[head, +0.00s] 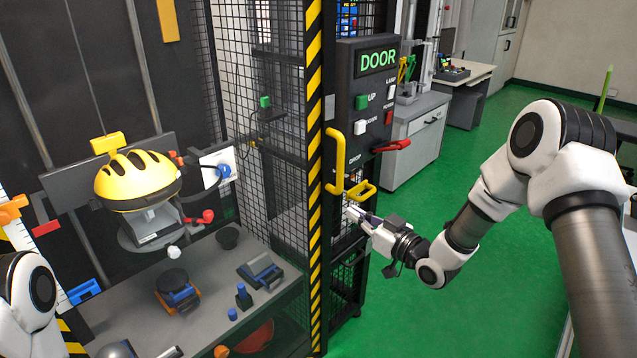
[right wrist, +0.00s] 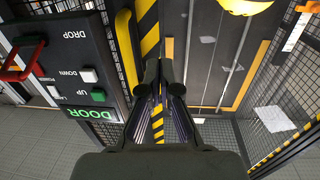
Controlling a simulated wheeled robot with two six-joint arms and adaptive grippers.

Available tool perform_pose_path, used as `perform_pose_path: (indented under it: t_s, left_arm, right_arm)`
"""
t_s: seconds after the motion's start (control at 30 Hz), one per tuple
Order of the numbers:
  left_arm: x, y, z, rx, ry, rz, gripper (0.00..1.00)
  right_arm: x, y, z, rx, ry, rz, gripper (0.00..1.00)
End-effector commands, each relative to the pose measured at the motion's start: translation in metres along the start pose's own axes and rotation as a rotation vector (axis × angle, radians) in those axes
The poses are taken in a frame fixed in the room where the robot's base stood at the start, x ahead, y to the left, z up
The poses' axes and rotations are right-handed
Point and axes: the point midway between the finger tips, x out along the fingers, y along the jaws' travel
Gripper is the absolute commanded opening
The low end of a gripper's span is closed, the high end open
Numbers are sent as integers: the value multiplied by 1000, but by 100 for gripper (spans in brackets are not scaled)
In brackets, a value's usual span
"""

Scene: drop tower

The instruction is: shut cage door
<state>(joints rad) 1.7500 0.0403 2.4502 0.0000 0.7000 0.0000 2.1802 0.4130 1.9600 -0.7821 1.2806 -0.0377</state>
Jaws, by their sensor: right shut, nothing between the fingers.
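The cage's black mesh panel (head: 283,160) stands beside a yellow-and-black striped upright (head: 314,190). A yellow bar handle (head: 336,162) is at this upright, next to the DOOR control panel; it also shows in the right wrist view (right wrist: 127,55). The cage front left of the upright looks open, with no mesh before the helmet. My right gripper (head: 352,212) is shut and empty, just below and right of the handle. In the right wrist view its fingertips (right wrist: 166,85) lie before the striped upright, beside the handle. I cannot tell if they touch anything. My left gripper is out of view.
The DOOR panel (head: 362,95) carries a green UP button (head: 361,102), a white button (head: 359,127) and a red lever (head: 391,145). Inside the cage are a yellow helmet (head: 138,180) and several small tools. Green floor (head: 440,180) is free to the right.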

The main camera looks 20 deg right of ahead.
Motion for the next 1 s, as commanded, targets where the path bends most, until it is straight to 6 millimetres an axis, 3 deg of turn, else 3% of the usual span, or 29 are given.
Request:
perform_pose_path:
  t_s: [0.6, 0.77, 1.0]
  left_arm:
    - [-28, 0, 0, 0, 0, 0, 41]
    - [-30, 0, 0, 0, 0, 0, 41]
    - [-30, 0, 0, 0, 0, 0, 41]
  right_arm:
    - [120, -1, -1, -4, 2, -3, 0]
    - [132, -1, 1, -3, 1, -2, 0]
    - [133, 0, 2, -2, 1, -1, 0]
